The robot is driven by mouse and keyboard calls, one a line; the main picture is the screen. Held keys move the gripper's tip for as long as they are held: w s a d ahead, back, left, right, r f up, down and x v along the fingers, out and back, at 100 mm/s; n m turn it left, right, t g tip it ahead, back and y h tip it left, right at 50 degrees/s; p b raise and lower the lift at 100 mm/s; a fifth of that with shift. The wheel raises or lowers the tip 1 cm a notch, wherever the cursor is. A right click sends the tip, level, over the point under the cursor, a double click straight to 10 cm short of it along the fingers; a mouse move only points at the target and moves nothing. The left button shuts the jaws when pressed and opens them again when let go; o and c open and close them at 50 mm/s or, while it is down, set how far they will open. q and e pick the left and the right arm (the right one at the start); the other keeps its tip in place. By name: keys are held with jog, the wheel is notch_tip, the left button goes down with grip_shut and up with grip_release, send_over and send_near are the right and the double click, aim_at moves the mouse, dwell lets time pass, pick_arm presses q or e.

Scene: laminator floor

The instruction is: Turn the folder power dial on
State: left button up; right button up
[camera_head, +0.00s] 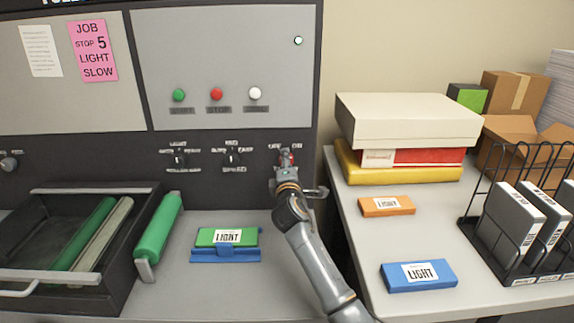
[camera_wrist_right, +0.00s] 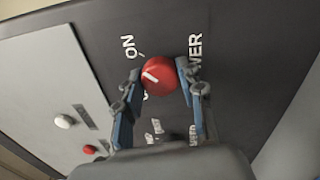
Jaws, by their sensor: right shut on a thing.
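The red folder power dial (camera_wrist_right: 160,76) sits on the dark panel between the fingers of my right gripper (camera_wrist_right: 159,80) in the wrist view. The fingers are shut on its two sides. Its short white mark points left and slightly up, toward the side of the "ON" label (camera_wrist_right: 130,47). Part of "POWER" (camera_wrist_right: 196,48) shows right of it; the other position label is mostly hidden by a finger. In the head view my right gripper (camera_head: 287,165) covers most of the dial at the panel's right end. My left gripper is not in view.
Two black dials (camera_head: 180,160) (camera_head: 232,158) are left of my right gripper. Green, red and white buttons (camera_head: 255,93) are above. A green block (camera_head: 227,236) on a blue holder stands on the bench below. Stacked boxes (camera_head: 408,118) are on the right table.

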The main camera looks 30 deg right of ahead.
dwell(0.4)
jog(key=o, duration=1.2)
jog(key=v, duration=1.2)
jog(key=shift+a, duration=0.15)
